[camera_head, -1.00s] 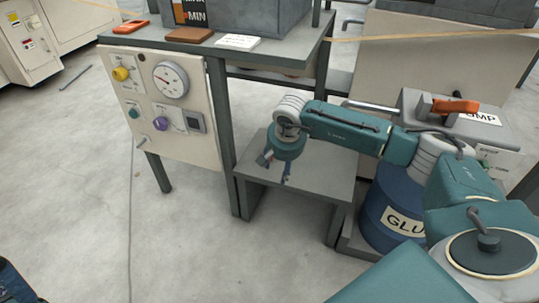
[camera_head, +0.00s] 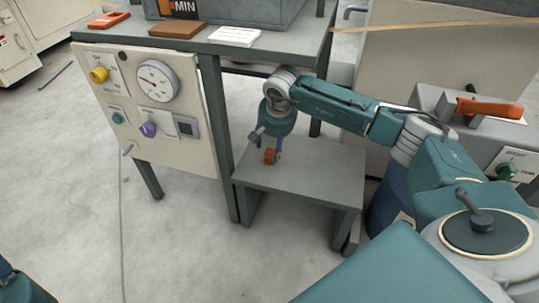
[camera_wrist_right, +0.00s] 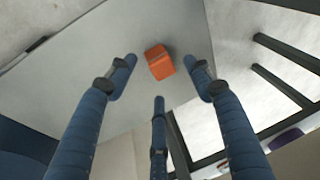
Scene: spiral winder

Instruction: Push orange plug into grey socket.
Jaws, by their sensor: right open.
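The orange plug (camera_head: 270,156) is a small block on the low grey stand. My right gripper (camera_head: 267,146) is over the stand, pointing down, with its fingertips close to the plug. In the right wrist view the orange plug (camera_wrist_right: 160,62) lies just beyond the open fingers of my right gripper (camera_wrist_right: 160,84), roughly between the two side fingers, with nothing held. A grey square fitting (camera_head: 186,126), which looks like the socket, is on the cream panel, right of the purple knob. My left gripper is not recognisable in these views.
The low stand (camera_head: 310,180) is otherwise bare. The cream panel (camera_head: 165,155) carries a gauge (camera_head: 158,81), a yellow knob (camera_head: 98,75) and a purple knob (camera_head: 148,130). The bench above holds an orange item (camera_head: 109,20), a brown block (camera_head: 177,30) and a white card (camera_head: 235,36).

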